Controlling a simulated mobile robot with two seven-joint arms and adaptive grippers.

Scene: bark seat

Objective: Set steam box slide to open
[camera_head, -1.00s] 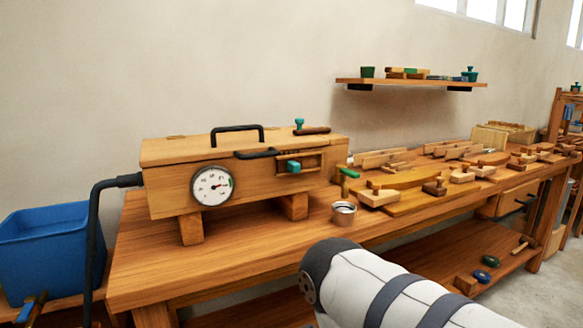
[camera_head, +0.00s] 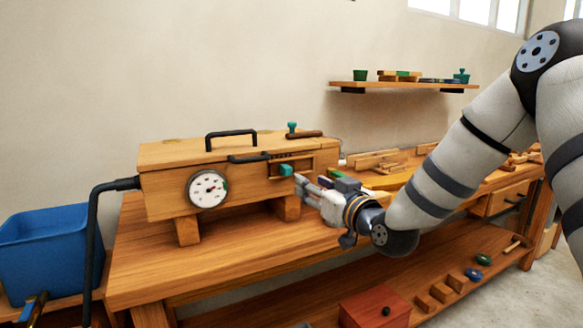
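The wooden steam box (camera_head: 165,195) stands on short legs on the bench at left centre. Its slide has a teal knob (camera_head: 287,169) in a slot (camera_head: 304,164) at the right of the front face, with bare slot showing to the knob's right. My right gripper (camera_head: 302,182) comes in from the right, its fingertips close to the knob on its lower right. I cannot tell whether they touch it, or how far apart the fingers are. My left gripper is not in view.
A round dial (camera_head: 208,189) and a black hose (camera_head: 95,235) are on the box's left side. A blue bin (camera_head: 45,250) stands at far left. Wooden parts (camera_head: 380,160) lie on the bench behind my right arm. The bench top (camera_head: 225,245) before the box is clear.

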